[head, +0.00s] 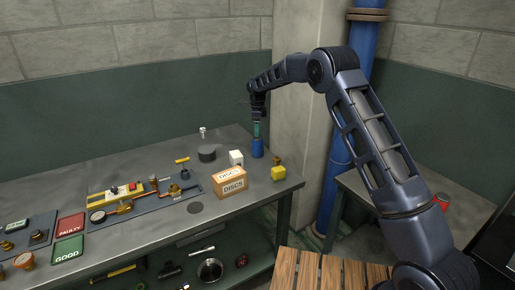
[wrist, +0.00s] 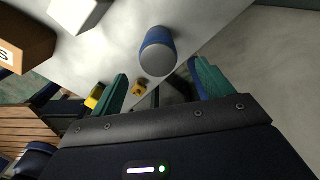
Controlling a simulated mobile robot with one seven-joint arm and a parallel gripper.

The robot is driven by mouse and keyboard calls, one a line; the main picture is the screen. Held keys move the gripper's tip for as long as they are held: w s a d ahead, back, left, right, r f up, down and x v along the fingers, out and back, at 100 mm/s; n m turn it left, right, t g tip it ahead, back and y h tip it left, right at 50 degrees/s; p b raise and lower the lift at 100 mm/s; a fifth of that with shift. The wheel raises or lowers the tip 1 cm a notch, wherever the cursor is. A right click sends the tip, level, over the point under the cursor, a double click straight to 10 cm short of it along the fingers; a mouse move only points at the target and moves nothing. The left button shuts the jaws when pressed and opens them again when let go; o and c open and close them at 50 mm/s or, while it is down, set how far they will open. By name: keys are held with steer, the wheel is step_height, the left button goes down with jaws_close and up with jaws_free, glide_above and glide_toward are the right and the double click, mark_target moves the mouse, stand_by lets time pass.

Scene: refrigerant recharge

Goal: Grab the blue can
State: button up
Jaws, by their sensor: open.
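The blue can (head: 257,148) stands upright near the back right part of the table, beside a white box. In the wrist view the blue can (wrist: 158,50) shows its grey top end, ahead of and between the two green fingers. My gripper (head: 257,128) is just above the can in the head view, pointing down. In the wrist view my gripper (wrist: 160,85) is open, with its fingers spread wider than the can and nothing held. In the head view I cannot tell whether the fingertips touch the can.
A white box (head: 236,157), a DISCS carton (head: 230,183) and a yellow item (head: 278,173) stand close to the can. A dark round piece (head: 207,153) lies further left. A concrete pillar (head: 299,110) rises just right of the table (head: 130,158). The back left tabletop is clear.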

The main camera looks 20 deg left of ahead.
mark_target(257, 144)
step_height(257, 144, down, 10)
steer(key=shift+s+f, duration=0.1)
steer(key=c, duration=1.2)
steer(key=shift+c, duration=0.3)
